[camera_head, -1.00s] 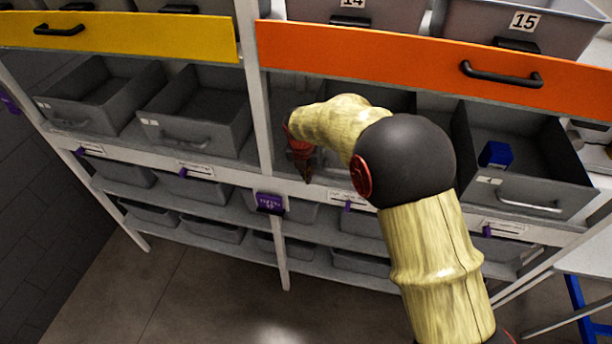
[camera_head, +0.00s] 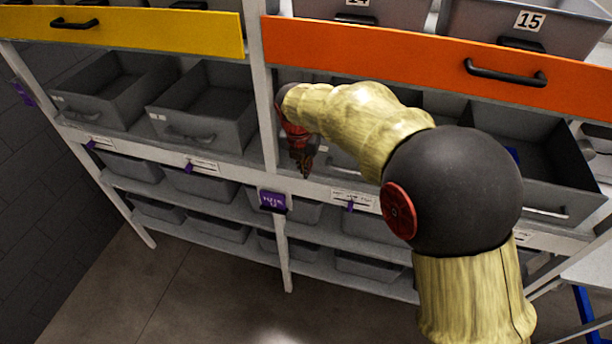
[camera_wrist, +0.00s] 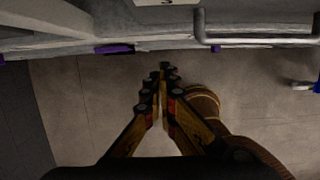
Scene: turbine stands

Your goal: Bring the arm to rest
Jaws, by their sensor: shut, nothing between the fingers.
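My gripper (camera_head: 304,172) shows in the head view at the end of my bent arm, pointing down in front of the shelf rack. It is small and dark there. In the wrist view my gripper (camera_wrist: 163,72) has its two fingers together at the tips, with nothing between them and bare floor below. My arm covers part of the rack's right half.
The rack has a yellow rail (camera_head: 130,30), an orange rail (camera_head: 430,68) and open grey bins (camera_head: 205,110). A blue block (camera_head: 512,154) is mostly hidden behind my arm in the right bin. Lower shelves hold several bins. The floor (camera_head: 200,290) in front is clear.

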